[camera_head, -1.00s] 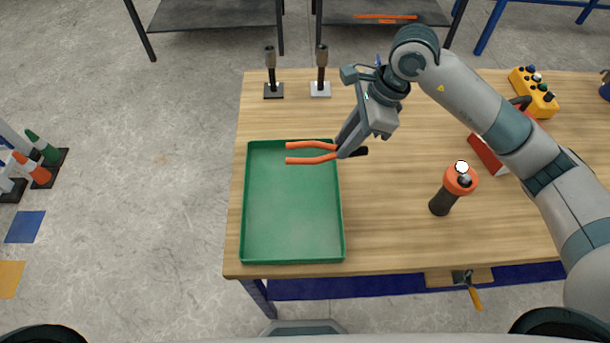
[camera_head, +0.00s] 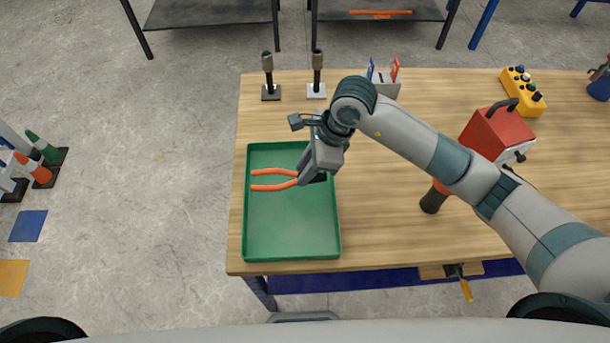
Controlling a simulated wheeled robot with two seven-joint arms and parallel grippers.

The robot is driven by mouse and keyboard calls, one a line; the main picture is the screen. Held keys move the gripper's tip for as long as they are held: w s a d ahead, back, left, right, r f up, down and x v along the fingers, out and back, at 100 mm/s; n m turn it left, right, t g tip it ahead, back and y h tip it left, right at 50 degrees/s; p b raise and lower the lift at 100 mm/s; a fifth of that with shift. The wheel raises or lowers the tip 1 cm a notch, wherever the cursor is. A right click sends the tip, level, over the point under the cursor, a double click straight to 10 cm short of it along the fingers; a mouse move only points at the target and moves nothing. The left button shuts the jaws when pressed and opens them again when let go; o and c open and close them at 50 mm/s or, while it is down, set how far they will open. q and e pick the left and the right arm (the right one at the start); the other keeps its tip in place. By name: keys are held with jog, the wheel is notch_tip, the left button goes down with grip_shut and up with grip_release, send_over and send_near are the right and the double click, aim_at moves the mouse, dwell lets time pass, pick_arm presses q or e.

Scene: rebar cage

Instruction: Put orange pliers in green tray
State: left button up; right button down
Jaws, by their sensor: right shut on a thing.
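The orange pliers (camera_head: 272,180) have two orange handles that point left over the green tray. The green tray (camera_head: 290,252) lies at the left end of the wooden table, and only the pliers show over it. My right gripper (camera_head: 306,176) is shut on the pliers at their head end, above the upper right part of the tray. The head of the pliers is mostly hidden by the gripper. I cannot tell how high the pliers are above the tray floor. My left gripper is not in view.
Two dark upright tools on stands (camera_head: 268,78) (camera_head: 317,76) stand behind the tray. A grey holder with blue and red handles (camera_head: 384,82), a red box (camera_head: 494,132) and a yellow button box (camera_head: 523,90) are further right.

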notch_tip(320, 180, down, 3)
jog(key=shift+s+r+p, duration=0.1)
jog(key=shift+r+p, duration=0.05)
jog(key=shift+p, duration=0.7)
jog(key=shift+f, duration=0.4)
jog(key=c, duration=1.6)
grip_release()
jog(key=shift+f, duration=0.1)
jog(key=shift+o, duration=0.2)
